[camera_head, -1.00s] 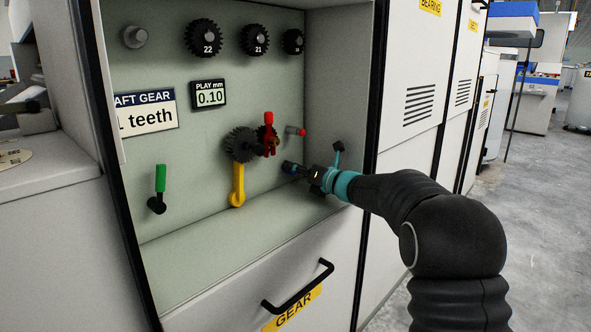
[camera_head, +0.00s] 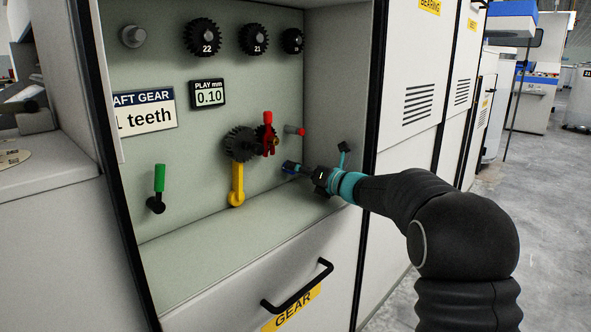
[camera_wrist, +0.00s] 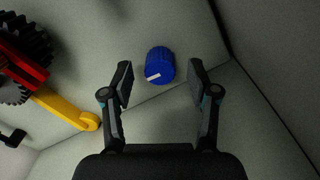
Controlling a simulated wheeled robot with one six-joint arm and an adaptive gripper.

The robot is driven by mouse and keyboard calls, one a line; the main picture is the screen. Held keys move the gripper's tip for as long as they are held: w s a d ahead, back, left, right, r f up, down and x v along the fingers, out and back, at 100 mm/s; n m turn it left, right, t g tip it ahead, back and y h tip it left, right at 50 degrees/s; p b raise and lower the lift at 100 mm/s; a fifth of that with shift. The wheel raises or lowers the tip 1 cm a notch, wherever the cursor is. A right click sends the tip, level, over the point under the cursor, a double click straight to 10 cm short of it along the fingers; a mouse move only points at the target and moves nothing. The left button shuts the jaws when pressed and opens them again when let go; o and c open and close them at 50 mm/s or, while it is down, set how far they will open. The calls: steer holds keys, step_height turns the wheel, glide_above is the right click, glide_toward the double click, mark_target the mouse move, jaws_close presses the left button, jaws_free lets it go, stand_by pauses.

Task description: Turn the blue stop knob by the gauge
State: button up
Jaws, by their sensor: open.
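The blue stop knob (camera_wrist: 160,65) shows in the wrist view, ribbed, with a white pointer mark on its face. It stands out from the pale green back wall, ahead of my gripper (camera_wrist: 160,80) and between the lines of its two fingers. My gripper is open, and no finger visibly touches the knob. In the head view my gripper (camera_head: 292,167) reaches in from the right to the lower right of the recess, where it mostly hides the knob. The gauge, a small display (camera_head: 208,95) reading "PLAY mm 0.10", is on the back wall, up and left.
Left of my gripper are meshed dark gears (camera_head: 240,144), a red lever (camera_head: 268,135) and a yellow lever (camera_head: 237,185). A green-handled lever (camera_head: 159,182) is farther left. The recess's right side wall (camera_head: 335,70) is close to my arm. The ledge below is clear.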

steer(key=v, duration=1)
steer(key=shift+s+d, duration=0.1)
